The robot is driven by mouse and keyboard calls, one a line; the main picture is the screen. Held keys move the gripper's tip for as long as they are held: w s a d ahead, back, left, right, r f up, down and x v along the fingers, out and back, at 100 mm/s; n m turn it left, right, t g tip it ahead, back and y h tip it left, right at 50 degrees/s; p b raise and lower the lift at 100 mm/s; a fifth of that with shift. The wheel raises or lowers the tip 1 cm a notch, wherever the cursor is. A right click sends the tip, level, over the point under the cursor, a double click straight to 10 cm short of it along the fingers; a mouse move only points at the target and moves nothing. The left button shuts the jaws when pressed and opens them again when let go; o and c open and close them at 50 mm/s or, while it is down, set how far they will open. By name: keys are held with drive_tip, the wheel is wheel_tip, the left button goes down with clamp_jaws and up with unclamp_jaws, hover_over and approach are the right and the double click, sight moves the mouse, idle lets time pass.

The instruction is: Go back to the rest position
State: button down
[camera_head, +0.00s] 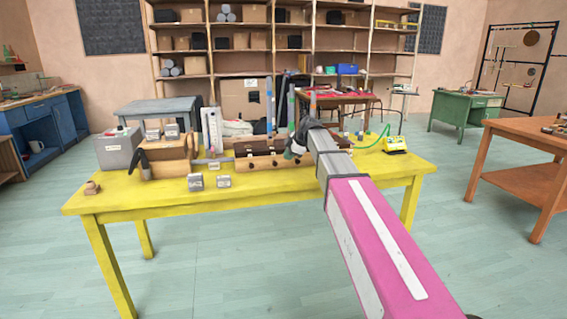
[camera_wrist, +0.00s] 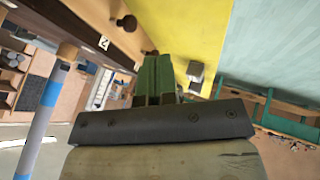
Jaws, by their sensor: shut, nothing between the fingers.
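My arm reaches from the lower right over the yellow table (camera_head: 330,186) in the head view. My gripper (camera_head: 296,146) is at its far end, above or beside the wooden rack on the table. The arm's end hides part of it. In the wrist view the gripper's green fingers (camera_wrist: 158,68) are together with nothing between them. The yellow table also shows in the wrist view (camera_wrist: 190,30), tilted, with a wooden piece with dark knobs (camera_wrist: 110,18) along its edge.
The wooden rack (camera_head: 255,162) holds upright tubes. An orange table (camera_head: 520,140) is at right. The table's front strip is mostly clear.

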drive_tip(key=s+d+f+m+g+h, duration=0.1)
drive_tip(key=s+d+f+m+h, duration=0.1)
drive_tip(key=s+d+f+m, duration=0.4)
drive_tip(key=s+d+f+m+g+h, duration=0.1)
drive_tip(key=s+d+f+m, duration=0.6)
drive_tip(key=s+f, duration=0.7)
drive_tip(key=s+d+f+m+g+h, duration=0.2)
drive_tip(key=s+d+f+m, duration=0.5)
drive_tip(key=s+f, duration=0.4)
drive_tip(key=shift+s+d+h, duration=0.4)
drive_tip(key=shift+d+h, duration=0.05)
drive_tip(key=shift+h, duration=0.05)
idle(1.1)
